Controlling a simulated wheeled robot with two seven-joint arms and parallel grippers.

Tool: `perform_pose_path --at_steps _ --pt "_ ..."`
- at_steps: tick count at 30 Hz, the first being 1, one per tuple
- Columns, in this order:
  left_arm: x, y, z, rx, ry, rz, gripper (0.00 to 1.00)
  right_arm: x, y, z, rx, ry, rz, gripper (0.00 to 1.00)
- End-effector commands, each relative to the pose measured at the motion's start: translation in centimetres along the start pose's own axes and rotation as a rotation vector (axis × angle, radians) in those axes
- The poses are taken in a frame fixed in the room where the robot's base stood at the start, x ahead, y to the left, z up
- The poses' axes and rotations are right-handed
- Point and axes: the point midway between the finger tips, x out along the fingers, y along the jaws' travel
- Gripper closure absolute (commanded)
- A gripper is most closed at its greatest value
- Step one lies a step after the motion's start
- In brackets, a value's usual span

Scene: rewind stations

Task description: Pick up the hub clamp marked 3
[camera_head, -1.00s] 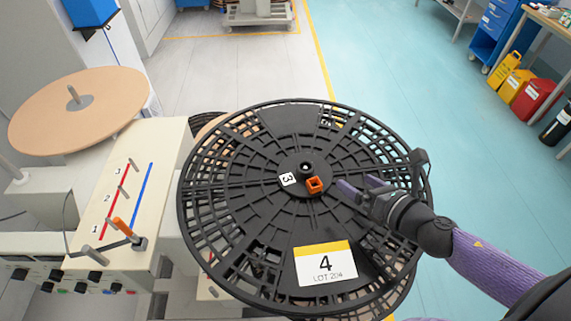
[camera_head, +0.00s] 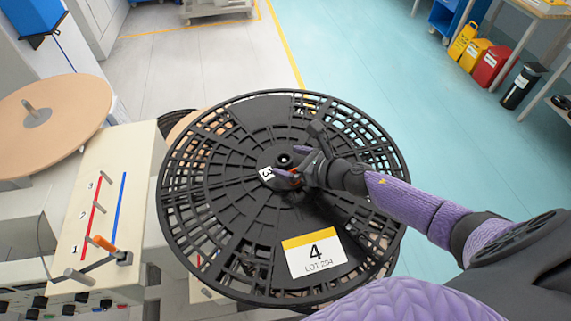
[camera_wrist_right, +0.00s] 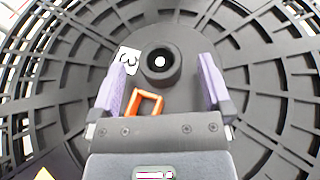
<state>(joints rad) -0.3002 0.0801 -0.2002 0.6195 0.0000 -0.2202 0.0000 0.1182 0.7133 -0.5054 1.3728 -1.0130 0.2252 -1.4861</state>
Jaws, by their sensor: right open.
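The hub clamp is a small orange open frame (camera_wrist_right: 143,103) on the black reel (camera_head: 215,150), beside its raised central hub (camera_wrist_right: 160,63). A white label marked 3 (camera_wrist_right: 127,61) lies next to the hub; it also shows in the head view (camera_head: 267,174). My right gripper (camera_head: 291,162) is over the reel's centre. In the wrist view my right gripper (camera_wrist_right: 162,68) is open, with the clamp between its purple fingers, nearer the left finger. In the head view the fingers mostly hide the clamp. My left gripper is out of view.
At left a cream machine (camera_head: 140,165) has pegs numbered 1 to 3, an orange handle (camera_head: 103,243) and a tan disc (camera_head: 60,125). Coloured bins (camera_head: 476,53) stand far right. Open floor lies beyond the reel.

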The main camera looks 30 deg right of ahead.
Motion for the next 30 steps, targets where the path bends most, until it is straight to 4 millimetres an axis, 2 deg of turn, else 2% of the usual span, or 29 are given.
perform_pose_path --at_steps 1,2,15,25,30 --pt "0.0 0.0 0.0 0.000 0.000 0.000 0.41 0.0 0.0 0.0 0.000 0.000 0.000 0.02" --pt "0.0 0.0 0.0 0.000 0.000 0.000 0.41 0.0 0.0 0.0 0.000 0.000 0.000 0.08" --pt "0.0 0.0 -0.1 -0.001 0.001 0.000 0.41 -0.1 0.0 0.0 0.001 0.000 -0.001 1.00" --pt "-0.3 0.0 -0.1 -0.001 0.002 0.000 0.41 -0.2 -0.1 0.4 0.000 0.000 -0.002 1.00" --pt "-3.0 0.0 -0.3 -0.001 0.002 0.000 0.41 -2.0 -0.1 4.7 -0.007 -0.001 0.000 1.00"
